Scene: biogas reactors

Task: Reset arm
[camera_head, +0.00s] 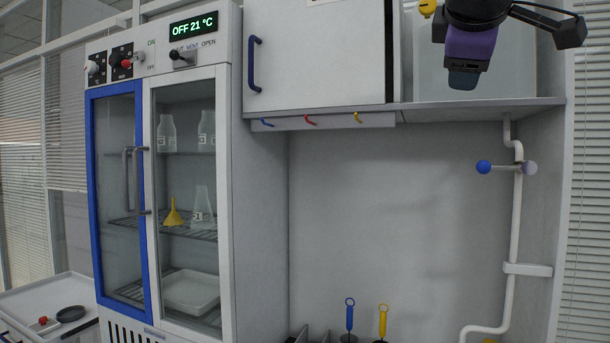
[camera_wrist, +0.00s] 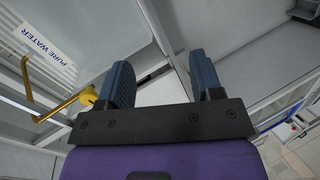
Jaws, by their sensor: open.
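My gripper (camera_wrist: 162,88) shows in the wrist view with its two dark blue fingers apart and nothing between them. In the head view my gripper (camera_head: 463,78) hangs at the top right, in front of the shelf and cupboard area, with a purple body and a dark tip. It appears clear of the surfaces around it. Part of my arm is cut off by the top edge of the head view.
A drying cabinet (camera_head: 237,150) with glass doors stands at left, its display reading OFF 21 °C. A shelf (camera_head: 450,110) with hooks crosses above an open recess. A blue-knobbed valve (camera_head: 484,167) sits on a white pipe at right. In the wrist view, a yellow handle (camera_wrist: 75,103) is left of the fingers.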

